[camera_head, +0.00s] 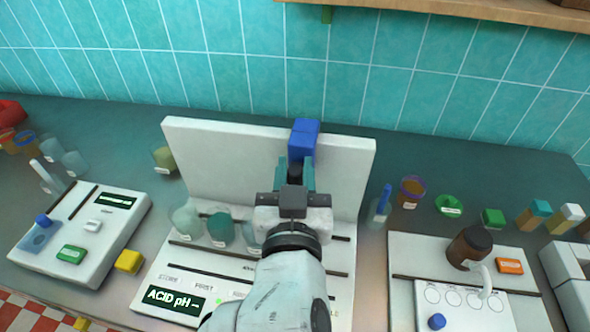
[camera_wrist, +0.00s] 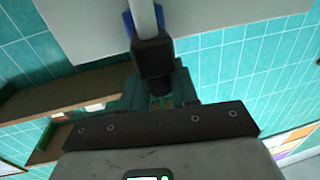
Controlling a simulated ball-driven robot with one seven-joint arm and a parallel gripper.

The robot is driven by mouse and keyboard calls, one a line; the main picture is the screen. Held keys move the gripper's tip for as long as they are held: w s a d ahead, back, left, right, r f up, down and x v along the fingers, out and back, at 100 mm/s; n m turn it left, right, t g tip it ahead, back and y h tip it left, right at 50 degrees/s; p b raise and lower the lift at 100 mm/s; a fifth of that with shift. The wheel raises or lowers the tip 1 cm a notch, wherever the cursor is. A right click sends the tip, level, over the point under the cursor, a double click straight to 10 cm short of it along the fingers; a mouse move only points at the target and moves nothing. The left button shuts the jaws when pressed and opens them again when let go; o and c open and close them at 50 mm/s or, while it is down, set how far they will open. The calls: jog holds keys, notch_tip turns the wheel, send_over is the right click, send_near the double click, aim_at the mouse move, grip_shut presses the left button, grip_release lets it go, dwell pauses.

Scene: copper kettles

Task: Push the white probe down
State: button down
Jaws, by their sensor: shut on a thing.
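A white rod, which looks like the white probe (camera_wrist: 144,14), shows at the top of the wrist view. It runs into a dark block (camera_wrist: 152,58) between the teal fingers of my gripper (camera_wrist: 160,90). My gripper is shut on this dark part. In the head view my gripper (camera_head: 294,175) is in front of the white back panel (camera_head: 225,150) of the pH station, just below a blue block (camera_head: 304,138) at the panel's top edge. My arm hides the probe in that view. The station's screen (camera_head: 172,302) reads "ACID pH". Several cups (camera_head: 220,228) stand on the station, left of my wrist.
A white device (camera_head: 85,235) with a green button stands at the left, and a yellow block (camera_head: 129,261) lies beside it. At the right, a white tray (camera_head: 410,262) bears a brown jar (camera_head: 468,246). Small coloured containers (camera_head: 449,205) stand behind it. The tiled wall closes the back.

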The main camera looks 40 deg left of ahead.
notch_tip(320, 180, down, 7)
jog(key=b, duration=0.5)
jog(key=shift+b, duration=0.35)
jog(key=c, duration=1)
grip_release()
jog(key=shift+o, duration=0.2)
jog(key=b+v, duration=0.1)
jog(key=v, duration=1)
jog(key=shift+a, duration=0.15)
